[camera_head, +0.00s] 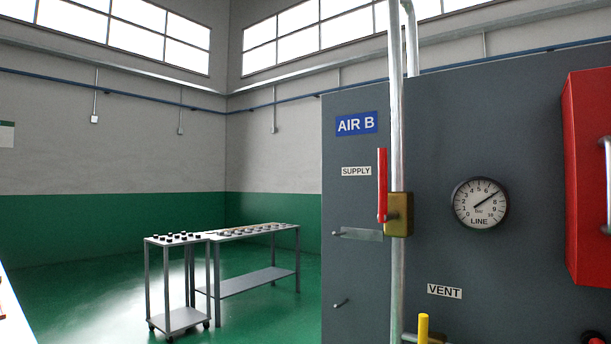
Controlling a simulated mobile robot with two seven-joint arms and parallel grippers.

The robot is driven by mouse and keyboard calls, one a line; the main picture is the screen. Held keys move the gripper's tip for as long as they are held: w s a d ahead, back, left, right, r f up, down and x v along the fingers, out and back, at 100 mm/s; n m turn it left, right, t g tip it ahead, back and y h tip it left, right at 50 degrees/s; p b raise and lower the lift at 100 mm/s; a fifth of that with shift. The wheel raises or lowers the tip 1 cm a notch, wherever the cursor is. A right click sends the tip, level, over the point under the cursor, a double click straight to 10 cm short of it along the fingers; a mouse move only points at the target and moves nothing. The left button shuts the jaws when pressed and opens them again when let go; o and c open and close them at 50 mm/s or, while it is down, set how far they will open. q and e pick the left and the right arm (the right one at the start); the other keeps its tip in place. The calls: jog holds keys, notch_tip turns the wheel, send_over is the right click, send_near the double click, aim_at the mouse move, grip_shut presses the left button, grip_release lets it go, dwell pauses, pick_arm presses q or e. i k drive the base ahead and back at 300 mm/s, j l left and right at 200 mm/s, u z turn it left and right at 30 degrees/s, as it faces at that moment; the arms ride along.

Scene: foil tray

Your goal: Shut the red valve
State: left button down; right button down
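The red valve's lever (382,185) stands upright, parallel to the vertical pipe (396,120) and just left of it. Its lower end meets the brass valve body (400,215) on that pipe. The valve is in front of a dark grey panel (440,130), beside a "SUPPLY" label (356,171) and below a blue "AIR B" sign (357,124). The round "LINE" gauge (481,203) to the right has its needle pointing up and right, near 7 or 8. Neither of my grippers shows in the head view.
A yellow handle (423,328) stands below the "VENT" label (445,291), cut off by the bottom edge. A red box (590,180) with a grey handle juts out at right. A trolley (181,319) and a bench (245,284) stand at left on open green floor.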

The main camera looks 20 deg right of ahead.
aim_at(384, 216)
jog(key=i+j+u, duration=0.15)
jog(key=i+j, duration=0.15)
jog(key=i+j+u, duration=0.2)
jog(key=i, duration=0.3)
